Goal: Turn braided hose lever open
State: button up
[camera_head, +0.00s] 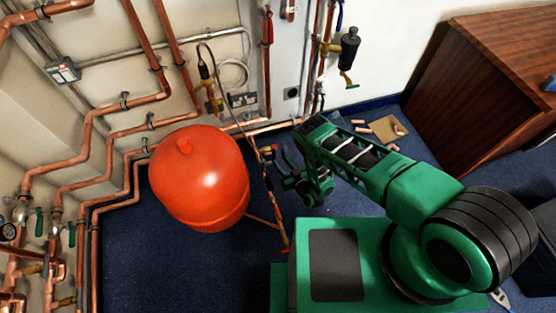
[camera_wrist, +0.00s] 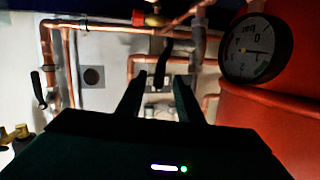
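My gripper (camera_wrist: 158,82) is open, with its two dark fingers apart in the wrist view. A black lever (camera_wrist: 163,62) hangs from copper pipework and shows in the gap between the fingertips. I cannot tell whether the fingers touch it or how far ahead it is. In the head view my gripper (camera_head: 288,163) is low beside the red vessel, near a thin upright copper pipe. A hose (camera_head: 206,60) hangs on the wall behind the vessel. I cannot make out its braid or match the black lever to it.
The red vessel (camera_head: 200,180) stands left of my arm. A pressure gauge (camera_wrist: 257,48) is close at the right in the wrist view. Another black lever (camera_wrist: 38,90) hangs at the left. Copper pipes line the wall. A brown wooden cabinet (camera_head: 470,85) stands at the right.

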jog(key=v, duration=0.7)
